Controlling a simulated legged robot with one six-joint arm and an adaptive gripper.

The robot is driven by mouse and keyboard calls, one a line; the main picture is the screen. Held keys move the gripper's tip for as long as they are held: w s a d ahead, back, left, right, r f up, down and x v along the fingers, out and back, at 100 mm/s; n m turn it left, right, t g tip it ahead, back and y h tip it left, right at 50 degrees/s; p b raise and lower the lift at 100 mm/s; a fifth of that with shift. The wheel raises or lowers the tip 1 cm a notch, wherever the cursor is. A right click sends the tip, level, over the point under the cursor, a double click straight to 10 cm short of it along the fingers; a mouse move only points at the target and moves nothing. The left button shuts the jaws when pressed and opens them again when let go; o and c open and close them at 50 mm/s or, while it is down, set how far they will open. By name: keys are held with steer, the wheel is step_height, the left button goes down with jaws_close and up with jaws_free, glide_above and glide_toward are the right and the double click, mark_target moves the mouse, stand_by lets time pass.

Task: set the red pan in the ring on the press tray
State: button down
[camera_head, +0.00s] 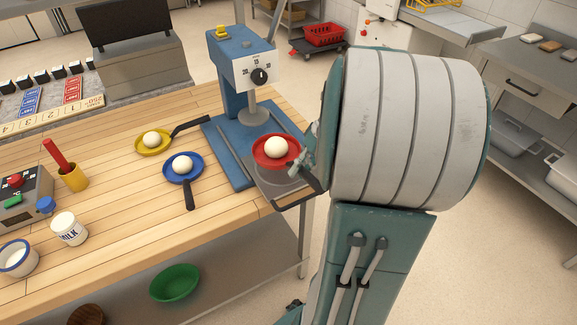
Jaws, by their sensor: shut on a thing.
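The red pan (259,158) carries a white ball (276,148) and is over the press tray (284,196). My gripper (297,169) is shut on the pan at its right side, mostly hidden behind my arm. The ring (274,177) shows only in part below the pan, which covers the rest. I cannot tell whether the pan touches the tray or hangs a little above it. The blue press (236,75) stands behind, its round plate (254,115) raised behind the pan.
A yellow pan (142,150) and a blue pan (174,175), each with a white ball, sit left of the press. Bare wood lies in front of the blue pan.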

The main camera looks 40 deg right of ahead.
steer(key=d+f, duration=0.2)
steer(key=shift+w+f, duration=0.35)
steer(key=shift+w, duration=0.05)
steer(key=f, duration=0.2)
steer(key=d+f, duration=0.1)
steer(key=f, duration=0.1)
steer(key=shift+w+f, duration=0.2)
steer(key=shift+f, duration=0.05)
steer(key=c, duration=0.5)
jaws_free()
steer(key=shift+c, duration=0.2)
steer(key=shift+a, duration=0.4)
steer(key=v, duration=1.2)
steer(key=shift+d, duration=0.2)
